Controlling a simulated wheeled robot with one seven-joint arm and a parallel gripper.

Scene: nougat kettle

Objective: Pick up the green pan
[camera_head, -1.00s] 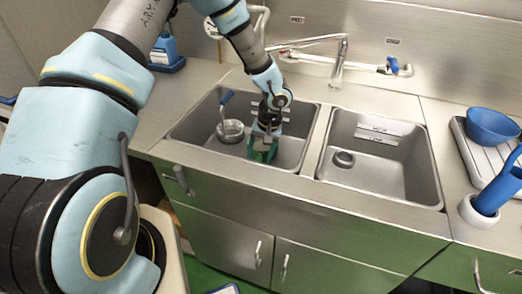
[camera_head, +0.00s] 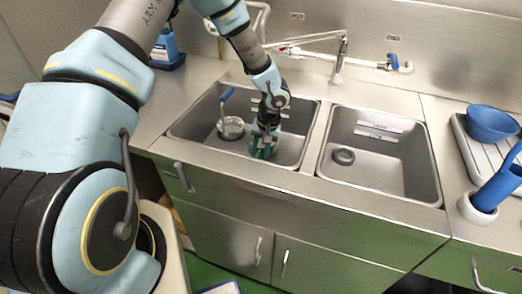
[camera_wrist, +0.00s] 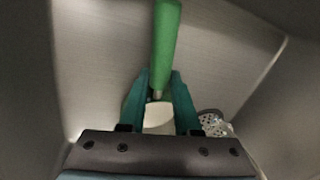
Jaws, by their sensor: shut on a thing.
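The green pan's handle (camera_wrist: 166,45) runs up from between my fingertips in the wrist view. A short metal neck and a pale rounded part (camera_wrist: 158,118) show between the fingers below it. My gripper (camera_wrist: 160,78) has teal fingers on both sides of the handle's lower end and is shut on the pan. In the head view my gripper (camera_head: 263,148) points down inside the left sink basin, and green shows at its tip. The pan's body is mostly hidden there, and I cannot tell whether it touches the basin floor.
A strainer with a blue handle (camera_head: 225,97) stands in the left basin (camera_head: 190,125), left of my gripper. The right basin (camera_head: 390,175) is empty apart from its drain. A blue bowl (camera_head: 491,123) sits on a rack at right. A faucet (camera_head: 340,60) stands behind the basins.

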